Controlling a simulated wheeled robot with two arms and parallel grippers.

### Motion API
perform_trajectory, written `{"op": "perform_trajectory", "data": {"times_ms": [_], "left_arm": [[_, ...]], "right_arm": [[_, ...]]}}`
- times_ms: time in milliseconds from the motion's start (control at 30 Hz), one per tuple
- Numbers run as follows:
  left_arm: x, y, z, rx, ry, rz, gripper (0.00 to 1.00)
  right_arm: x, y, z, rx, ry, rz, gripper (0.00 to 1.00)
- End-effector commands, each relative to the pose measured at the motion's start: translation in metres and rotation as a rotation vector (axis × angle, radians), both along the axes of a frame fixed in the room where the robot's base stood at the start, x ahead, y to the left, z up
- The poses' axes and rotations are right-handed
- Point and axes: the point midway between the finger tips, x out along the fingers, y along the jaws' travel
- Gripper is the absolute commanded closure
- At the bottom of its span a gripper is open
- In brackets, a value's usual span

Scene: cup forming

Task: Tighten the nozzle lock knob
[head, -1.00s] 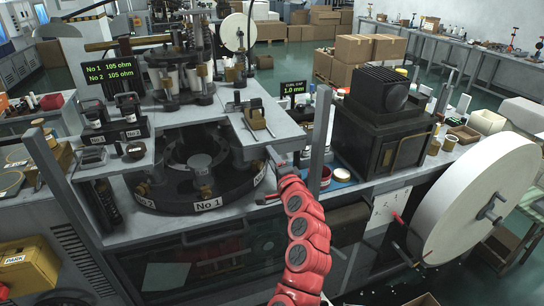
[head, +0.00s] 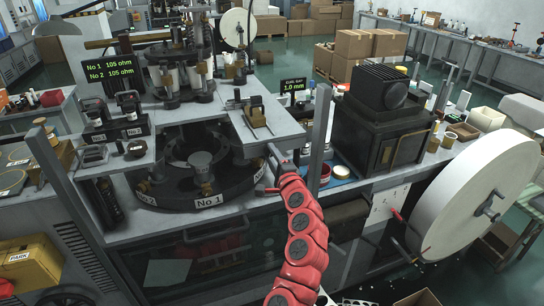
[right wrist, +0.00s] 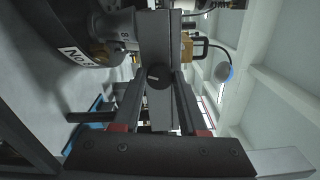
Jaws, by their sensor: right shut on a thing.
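My right gripper (right wrist: 157,95) shows best in the right wrist view, where its two dark fingers with red parts reach up and close in on a small round black knob (right wrist: 159,76) with a pale line on its face. It is shut on this knob. The knob sits in front of a grey upright bar. In the head view my red right arm reaches up to the right side of the dark round turntable (head: 150,198), and the gripper (head: 273,153) is small there. The knob is too small to make out in that view.
A grey upright post (head: 320,130) stands just right of my right arm. A black machine (head: 385,115) and a large white roll (head: 470,195) are further right. A small stand (head: 256,116) sits on the grey shelf behind the gripper.

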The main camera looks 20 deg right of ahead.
Motion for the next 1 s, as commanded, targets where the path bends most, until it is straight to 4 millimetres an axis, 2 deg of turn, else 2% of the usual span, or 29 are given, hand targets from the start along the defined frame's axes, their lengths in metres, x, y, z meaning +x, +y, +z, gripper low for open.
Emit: {"op": "perform_trajectory", "data": {"times_ms": [33, 67, 200, 633, 767, 1000], "left_arm": [[0.000, 0.000, 0.000, 0.000, 0.000, 0.000, 1.00], [0.000, 0.000, 0.000, 0.000, 0.000, 0.000, 1.00], [0.000, 0.000, 0.000, 0.000, 0.000, 0.000, 1.00], [0.000, 0.000, -0.003, 0.000, 0.000, 0.000, 1.00], [0.000, 0.000, -0.007, 0.000, 0.000, 0.000, 1.00], [0.000, 0.000, -0.017, 0.000, 0.000, 0.000, 1.00]], "right_arm": [[0.000, 0.000, -0.001, -0.001, 0.001, -0.001, 1.00], [0.000, 0.000, -0.001, -0.001, 0.001, -0.001, 0.53], [0.000, 0.000, -0.001, -0.001, 0.001, 0.000, 0.28], [-0.006, 0.002, -0.001, 0.000, 0.001, 0.002, 0.28], [-0.020, 0.000, -0.001, 0.001, -0.004, -0.002, 0.28], [-0.055, -0.001, -0.002, 0.000, -0.002, 0.001, 0.28]]}}
